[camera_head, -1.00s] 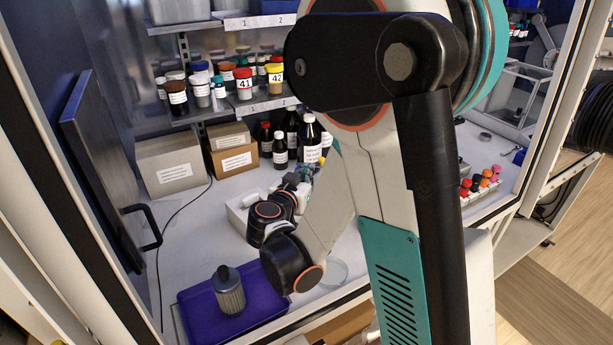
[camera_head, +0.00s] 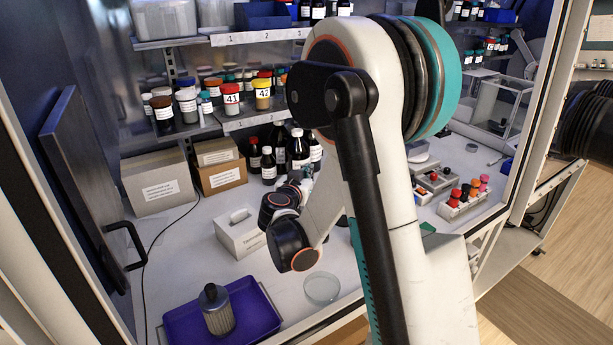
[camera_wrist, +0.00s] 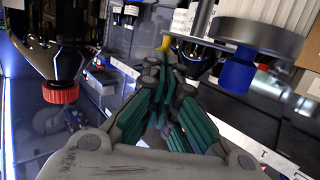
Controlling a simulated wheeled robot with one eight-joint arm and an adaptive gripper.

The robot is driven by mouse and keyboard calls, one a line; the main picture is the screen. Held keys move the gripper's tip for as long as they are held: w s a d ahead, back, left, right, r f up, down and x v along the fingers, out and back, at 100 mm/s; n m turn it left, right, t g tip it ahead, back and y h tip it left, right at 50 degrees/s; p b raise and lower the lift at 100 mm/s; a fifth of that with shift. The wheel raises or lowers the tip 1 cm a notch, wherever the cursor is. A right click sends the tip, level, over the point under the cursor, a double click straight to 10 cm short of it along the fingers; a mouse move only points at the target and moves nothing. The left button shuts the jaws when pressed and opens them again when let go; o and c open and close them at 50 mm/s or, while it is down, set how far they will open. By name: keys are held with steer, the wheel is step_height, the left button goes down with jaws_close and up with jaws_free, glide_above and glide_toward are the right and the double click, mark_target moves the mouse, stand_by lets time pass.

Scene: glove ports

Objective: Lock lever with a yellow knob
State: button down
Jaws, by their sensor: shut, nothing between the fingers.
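In the wrist view my gripper (camera_wrist: 165,65) is shut, its dark and teal fingers drawn together with nothing between them. A small yellow piece (camera_wrist: 165,43), possibly the lever's yellow knob, shows just beyond the fingertips. Whether the fingers touch it I cannot tell. The rest of a lever is not clear there. In the head view my forearm and wrist reach in over the white bench, and the gripper is small and mostly hidden behind my wrist near the dark bottles. No lever with a yellow knob can be made out there.
In the wrist view a grey disc-shaped part with a blue piece (camera_wrist: 238,72) is close at right, and a red knob (camera_wrist: 60,92) at left. Cardboard boxes and dark bottles stand behind.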

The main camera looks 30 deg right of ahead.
steer(key=shift+d+n+t+y+b, duration=0.35)
steer(key=shift+n+t+y, duration=0.3)
steer(key=shift+n+y, duration=0.15)
steer(key=shift+d+n+t+y+b, duration=0.3)
steer(key=shift+n+t+y, duration=0.4)
steer(key=shift+y, duration=0.1)
steer(key=shift+w+d, duration=0.15)
steer(key=shift+d, duration=0.1)
steer(key=shift+w+d+b, duration=0.95)
steer(key=shift+d+b, duration=0.2)
stand_by(1.2)
steer(key=v, duration=1.2)
